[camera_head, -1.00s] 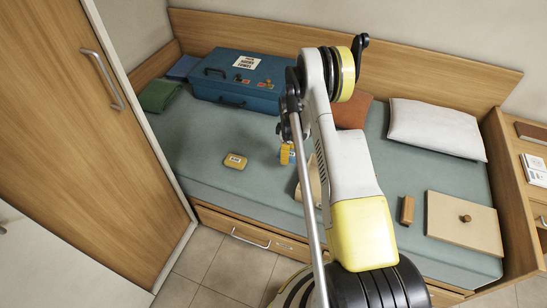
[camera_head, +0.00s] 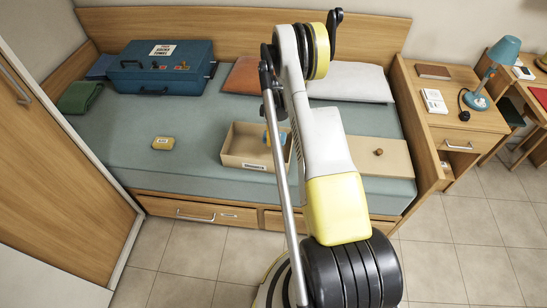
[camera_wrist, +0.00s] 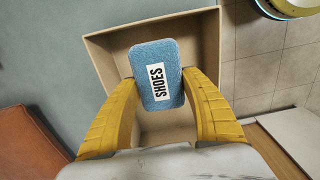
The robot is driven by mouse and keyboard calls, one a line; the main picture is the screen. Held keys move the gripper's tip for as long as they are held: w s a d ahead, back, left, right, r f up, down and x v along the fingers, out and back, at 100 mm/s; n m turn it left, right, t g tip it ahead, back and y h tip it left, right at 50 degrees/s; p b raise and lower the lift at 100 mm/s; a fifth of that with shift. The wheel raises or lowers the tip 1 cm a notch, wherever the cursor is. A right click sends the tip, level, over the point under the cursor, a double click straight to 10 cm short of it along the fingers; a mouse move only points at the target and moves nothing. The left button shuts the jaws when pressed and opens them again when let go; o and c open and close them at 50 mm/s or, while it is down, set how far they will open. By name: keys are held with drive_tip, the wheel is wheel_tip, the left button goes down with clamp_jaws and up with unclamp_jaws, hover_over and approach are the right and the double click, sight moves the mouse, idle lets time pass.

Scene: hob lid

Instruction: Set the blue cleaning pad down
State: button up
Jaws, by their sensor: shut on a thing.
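The blue cleaning pad (camera_wrist: 163,100), a rounded block with a white "SHOES" label, is held between the yellow fingers of my gripper (camera_wrist: 158,80) in the wrist view. Behind it in that view is an open tan box (camera_wrist: 101,50), with its bare floor showing around the pad. In the head view the box (camera_head: 232,158) sits on the bed, and a bit of blue shows at its right part by my gripper (camera_head: 273,136), mostly hidden by my arm. I cannot tell whether the pad touches the box floor.
On the green bed (camera_head: 120,155) lie a yellow labelled block (camera_head: 163,143), a blue case (camera_head: 165,72), a folded green cloth (camera_head: 80,97) and a wooden lid with a knob (camera_head: 385,158). A nightstand (camera_head: 455,110) stands right.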

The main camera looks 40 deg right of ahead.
drive_tip(key=b, duration=0.2)
hover_over(272, 154)
wheel_tip(272, 154, down, 6)
drive_tip(key=shift+r, duration=0.25)
wheel_tip(272, 154, down, 4)
drive_tip(key=shift+f+b, duration=0.1)
drive_tip(key=shift+b, duration=0.8)
drive_tip(key=o, duration=1.1)
